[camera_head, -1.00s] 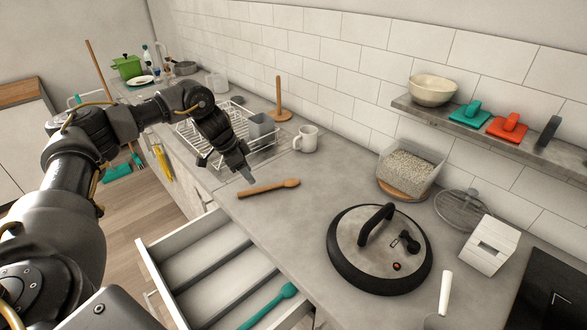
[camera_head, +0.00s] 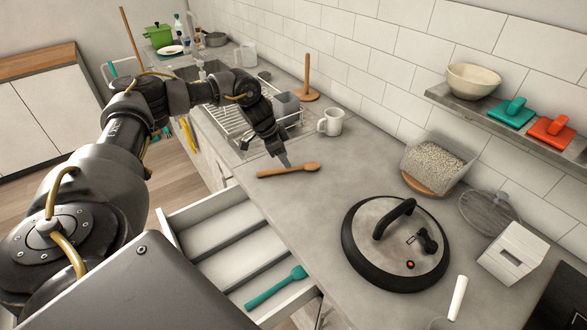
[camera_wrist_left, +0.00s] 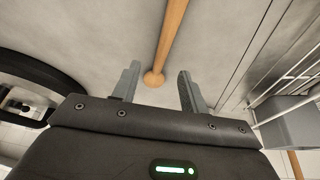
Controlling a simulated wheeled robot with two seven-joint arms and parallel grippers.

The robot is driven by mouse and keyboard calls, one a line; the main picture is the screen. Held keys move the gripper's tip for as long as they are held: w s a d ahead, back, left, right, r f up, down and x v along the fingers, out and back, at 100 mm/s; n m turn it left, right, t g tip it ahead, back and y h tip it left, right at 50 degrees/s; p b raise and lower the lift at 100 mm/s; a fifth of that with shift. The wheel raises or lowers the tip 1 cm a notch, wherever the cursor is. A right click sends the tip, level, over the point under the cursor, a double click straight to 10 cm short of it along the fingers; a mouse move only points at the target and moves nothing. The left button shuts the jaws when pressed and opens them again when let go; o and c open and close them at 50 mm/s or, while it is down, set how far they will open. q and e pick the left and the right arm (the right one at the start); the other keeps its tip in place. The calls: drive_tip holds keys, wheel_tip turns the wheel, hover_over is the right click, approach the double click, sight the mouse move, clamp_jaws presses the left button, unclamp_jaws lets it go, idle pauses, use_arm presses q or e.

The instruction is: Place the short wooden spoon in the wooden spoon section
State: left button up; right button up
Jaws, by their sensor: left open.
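The short wooden spoon (camera_head: 288,171) lies on the grey counter, just behind the open drawer. My left gripper (camera_head: 287,163) is above the spoon's middle, pointing down, with its jaws open. In the left wrist view the spoon's handle (camera_wrist_left: 170,38) runs up between the two spread fingers (camera_wrist_left: 157,88), and its rounded end lies near the left finger. The fingers are not closed on it. The open white drawer (camera_head: 172,231) has several long sections split by grey dividers. My right gripper is not in view.
A white mug (camera_head: 331,122) and the wire dish rack (camera_head: 233,125) stand behind the spoon. A bin of grains (camera_head: 440,160) stands near the wall. Counter around the spoon is clear.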

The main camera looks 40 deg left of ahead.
sight(288, 170)
use_arm(q)
drive_tip(key=shift+d+f, duration=0.1)
drive_tip(key=shift+f, duration=0.1)
drive_tip(key=p+x, duration=0.2)
drive_tip(key=x, duration=0.1)
drive_tip(key=shift+w+d+f, duration=0.1)
drive_tip(key=shift+w+f, duration=0.15)
drive_tip(key=shift+w, duration=0.05)
drive_tip(key=shift+w+f, duration=0.15)
drive_tip(key=shift+f, duration=0.3)
drive_tip(key=shift+f, duration=0.1)
clamp_jaws()
